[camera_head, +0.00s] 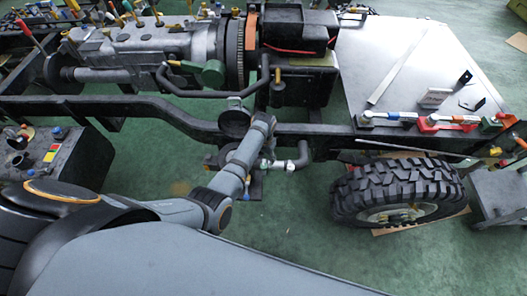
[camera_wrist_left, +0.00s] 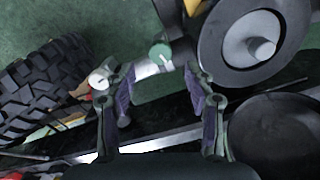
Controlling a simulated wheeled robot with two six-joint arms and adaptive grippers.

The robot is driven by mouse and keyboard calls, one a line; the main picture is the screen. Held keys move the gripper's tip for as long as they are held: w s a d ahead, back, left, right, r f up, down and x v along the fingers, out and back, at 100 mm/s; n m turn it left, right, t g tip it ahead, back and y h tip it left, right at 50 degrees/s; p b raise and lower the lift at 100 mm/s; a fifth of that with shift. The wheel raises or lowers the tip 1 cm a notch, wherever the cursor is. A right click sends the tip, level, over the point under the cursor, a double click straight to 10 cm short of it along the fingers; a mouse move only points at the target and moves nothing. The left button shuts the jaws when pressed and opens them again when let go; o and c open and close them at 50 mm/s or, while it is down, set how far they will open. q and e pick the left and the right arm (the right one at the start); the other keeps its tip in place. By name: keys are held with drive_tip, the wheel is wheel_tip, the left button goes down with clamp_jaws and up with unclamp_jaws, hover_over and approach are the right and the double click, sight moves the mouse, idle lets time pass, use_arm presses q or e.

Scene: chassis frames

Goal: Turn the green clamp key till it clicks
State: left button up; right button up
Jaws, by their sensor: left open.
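A round green knob (camera_wrist_left: 161,54) on a pale metal pipe-like part shows in the left wrist view, just beyond and between my left fingertips; it appears to be the green clamp key. My left gripper (camera_wrist_left: 159,82) is open, its two fingers apart with nothing between them. In the head view my left arm reaches over the near frame rail and ends beside it (camera_head: 262,124); its fingers are hard to make out. The pale pipe fitting (camera_head: 290,165) shows just below there, but the green knob is not clear in that view. My right gripper is not in view.
A large tyre (camera_head: 400,193) lies to the right. A flat plate (camera_head: 400,65) carries red, blue and green handles along its edge. A dark disc with a central stud (camera_wrist_left: 250,48) is close to my right-hand finger in the wrist view. The green floor (camera_head: 150,150) is open.

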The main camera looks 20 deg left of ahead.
sight(264, 166)
use_arm(q)
wheel_tip(264, 166, up, 6)
drive_tip(key=shift+r, duration=0.15)
idle(0.5)
